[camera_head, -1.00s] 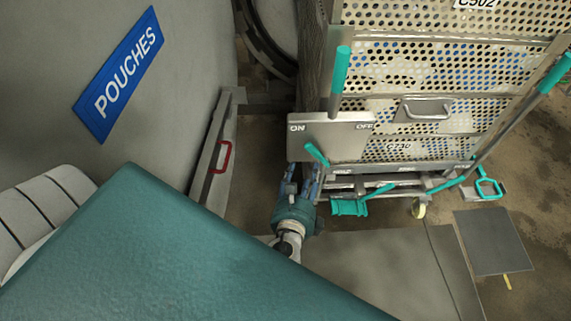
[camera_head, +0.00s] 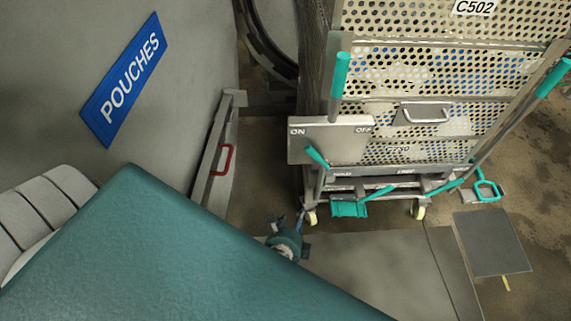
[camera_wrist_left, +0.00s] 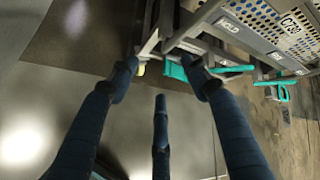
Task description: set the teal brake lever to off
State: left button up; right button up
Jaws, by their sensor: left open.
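The teal brake lever (camera_head: 316,156) is a short handle at the lower edge of a grey plate (camera_head: 344,143) marked ON at left and OFF at right. It leans up and left, toward the ON side. The plate is at the near end of a perforated cart. My left gripper (camera_head: 288,230) is below the plate, apart from the lever and empty. In the left wrist view its blue fingers (camera_wrist_left: 160,78) are spread open, with the cart's lower frame beyond them. I cannot make out the brake lever there. My right gripper is out of view.
The perforated cart (camera_head: 420,70) carries a tall teal-gripped handle (camera_head: 340,75) above the plate. A teal pedal (camera_head: 349,209) and cart wheels (camera_head: 418,210) sit low. A red handle (camera_head: 222,160) is at left.

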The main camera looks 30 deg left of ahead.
pick_arm(q)
jog(key=s+f+n+g, duration=0.2)
jog(key=s+f, duration=0.3)
jog(key=f, duration=0.2)
jog(key=shift+s+n+h+p, duration=0.2)
jog(key=shift+n+h+p, duration=0.1)
jog(key=shift+h, duration=0.1)
jog(key=shift+c, duration=0.2)
